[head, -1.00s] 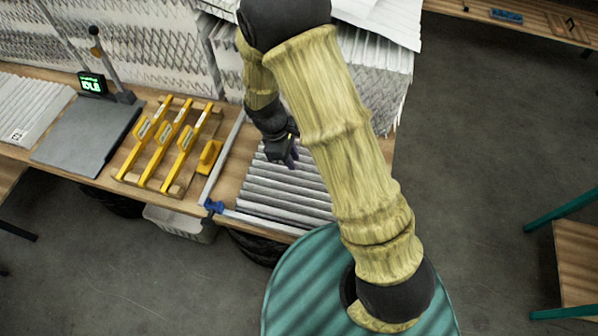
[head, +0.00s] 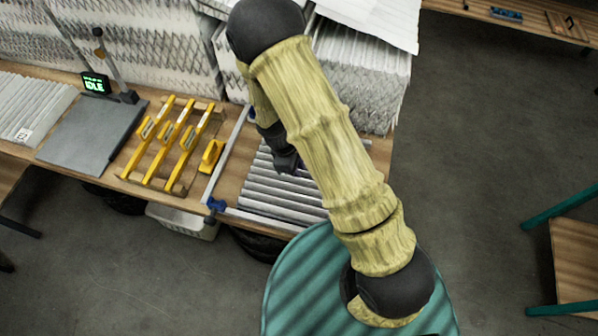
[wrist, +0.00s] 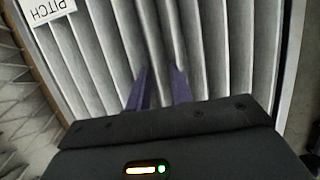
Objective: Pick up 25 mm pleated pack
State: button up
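A grey-white pleated pack (head: 275,193) with broad pleats lies on the wooden table inside a metal frame (head: 221,165) with a blue corner piece. My arm hides its right part. My gripper (head: 288,167) is over the pack's upper part. In the wrist view, the two purple fingers of my gripper (wrist: 160,80) stand apart, pointing at the pleats of the pack (wrist: 100,50); I cannot tell whether they touch it. A white label reading "PITCH" (wrist: 50,10) shows at its edge. Another, finer pleated pack (head: 35,105) lies at the far left. I can read no 25 mm mark.
A grey plate (head: 90,135) with a display reading "IDLE" (head: 96,84) is left of yellow bars (head: 172,140) on a wooden frame. Stacked white filters (head: 365,85) stand behind. A white bin (head: 183,222) is below the table. Open floor (head: 470,170) lies right.

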grip_shut()
jog(key=shift+w, duration=0.1)
notch_tip(320, 180, up, 10)
jog(key=b, duration=0.2)
dwell(0.5)
dwell(0.5)
